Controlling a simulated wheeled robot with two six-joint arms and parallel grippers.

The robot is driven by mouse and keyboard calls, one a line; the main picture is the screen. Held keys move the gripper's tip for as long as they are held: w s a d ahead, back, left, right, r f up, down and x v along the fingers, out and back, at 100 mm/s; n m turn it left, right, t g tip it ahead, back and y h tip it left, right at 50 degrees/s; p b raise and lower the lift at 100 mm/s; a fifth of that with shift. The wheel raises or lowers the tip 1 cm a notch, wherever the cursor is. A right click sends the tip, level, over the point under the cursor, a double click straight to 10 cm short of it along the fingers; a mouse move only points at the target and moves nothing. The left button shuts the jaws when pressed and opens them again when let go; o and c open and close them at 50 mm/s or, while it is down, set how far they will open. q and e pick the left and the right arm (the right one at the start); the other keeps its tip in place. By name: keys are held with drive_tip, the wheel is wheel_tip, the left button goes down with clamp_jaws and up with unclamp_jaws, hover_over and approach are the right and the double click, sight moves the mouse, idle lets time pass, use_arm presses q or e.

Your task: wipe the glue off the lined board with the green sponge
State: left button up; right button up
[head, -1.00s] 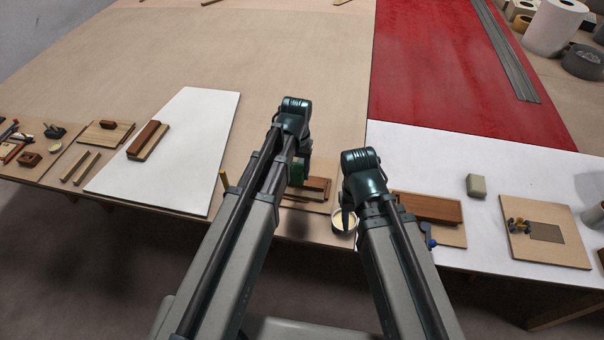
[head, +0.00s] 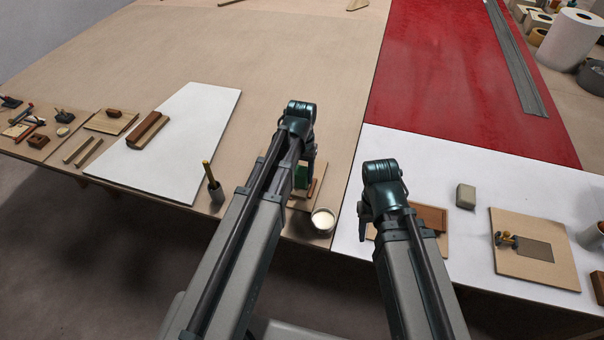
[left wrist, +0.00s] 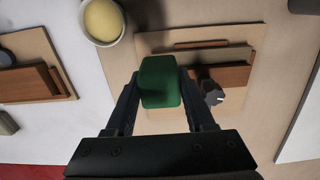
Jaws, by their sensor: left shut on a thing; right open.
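My left gripper (head: 303,186) is shut on the green sponge (head: 301,177). The sponge also shows between the fingers in the left wrist view (left wrist: 160,82). It is over a light wooden board (left wrist: 252,36) that carries brown wood pieces (left wrist: 224,74); I cannot tell whether it touches. Part of this board (head: 309,202) shows beside my left arm in the head view. The gripper hides part of it. I cannot make out lines or glue on it. My right gripper (head: 364,209) is open beside another board with a brown block (head: 432,217).
A bowl with pale contents (head: 323,219) stands near the front edge, between my arms. A pot with a brush (head: 215,190) stands left of my left arm. A grey block (head: 466,196) and a board with a grey patch (head: 506,264) lie right. The back table is mostly clear.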

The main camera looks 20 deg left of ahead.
sight(301, 195)
use_arm(q)
wheel_tip(301, 195, down, 7)
drive_tip(key=b, duration=0.6)
use_arm(e)
wheel_tip(301, 195, down, 7)
use_arm(q)
drive_tip(key=a, duration=0.2)
drive_tip(key=a+r+p, duration=0.1)
drive_tip(key=a, duration=0.1)
drive_tip(key=shift+w+a, duration=0.1)
drive_tip(key=shift+a, duration=0.25)
use_arm(e)
drive_tip(key=shift+r, duration=0.5)
use_arm(q)
drive_tip(key=shift+a, duration=0.95)
drive_tip(key=shift+f, duration=0.25)
use_arm(e)
drive_tip(key=shift+f, duration=0.2)
use_arm(q)
drive_tip(key=shift+d, duration=0.15)
drive_tip(key=shift+d+r, duration=0.15)
drive_tip(key=shift+d, duration=0.85)
use_arm(e)
drive_tip(key=shift+r, duration=0.15)
use_arm(q)
drive_tip(key=shift+d, duration=1)
use_arm(e)
drive_tip(key=shift+f, duration=0.2)
use_arm(q)
drive_tip(key=shift+d, duration=0.1)
